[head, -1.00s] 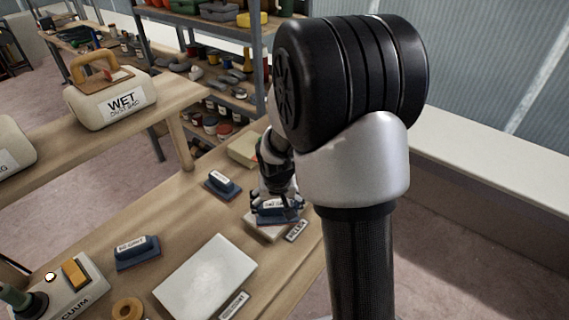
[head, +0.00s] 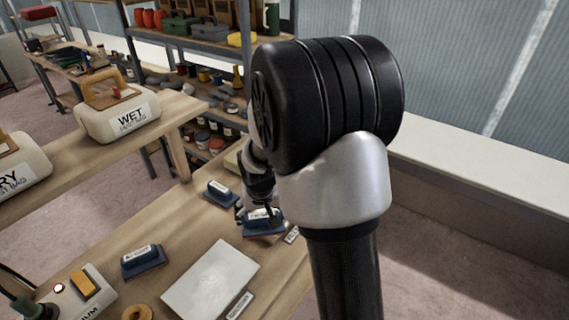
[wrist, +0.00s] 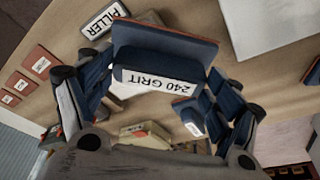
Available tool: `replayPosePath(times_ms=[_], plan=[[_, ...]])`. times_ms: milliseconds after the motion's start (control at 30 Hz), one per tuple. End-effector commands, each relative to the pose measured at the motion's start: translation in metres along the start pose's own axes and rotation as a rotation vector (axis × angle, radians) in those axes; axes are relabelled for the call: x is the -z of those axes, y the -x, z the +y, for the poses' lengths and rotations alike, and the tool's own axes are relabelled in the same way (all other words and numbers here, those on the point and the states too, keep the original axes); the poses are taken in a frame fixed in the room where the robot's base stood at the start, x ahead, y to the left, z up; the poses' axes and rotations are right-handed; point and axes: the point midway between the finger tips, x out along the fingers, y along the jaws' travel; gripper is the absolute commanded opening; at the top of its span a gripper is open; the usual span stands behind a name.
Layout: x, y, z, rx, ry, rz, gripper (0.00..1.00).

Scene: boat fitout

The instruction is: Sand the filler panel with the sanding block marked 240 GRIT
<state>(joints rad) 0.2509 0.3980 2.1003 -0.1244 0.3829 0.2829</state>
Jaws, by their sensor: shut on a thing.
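My gripper (wrist: 158,88) is shut on the blue sanding block marked 240 GRIT (wrist: 165,60), whose label reads upside down in the wrist view. In the head view my gripper (head: 259,207) holds this block (head: 264,224) low at the far right of the bench, beside the FILLER label (head: 292,235). That label also shows in the wrist view (wrist: 104,20). The filler panel is almost wholly hidden beneath the block; I cannot tell whether they touch.
Two other blue sanding blocks (head: 143,261) (head: 220,192) stand on the bench. A large pale panel (head: 211,280) lies in front, with a vacuum unit (head: 85,300) at lower left. WET (head: 120,115) and DRY (head: 20,165) dust-bag containers sit on the side table.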

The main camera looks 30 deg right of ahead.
Motion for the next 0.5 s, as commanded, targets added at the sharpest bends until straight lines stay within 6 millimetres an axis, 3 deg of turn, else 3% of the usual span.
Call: replayPosePath(times_ms=[500], plan=[[0.021,0.043,-0.004,0.002,0.004,0.004,0.61]])
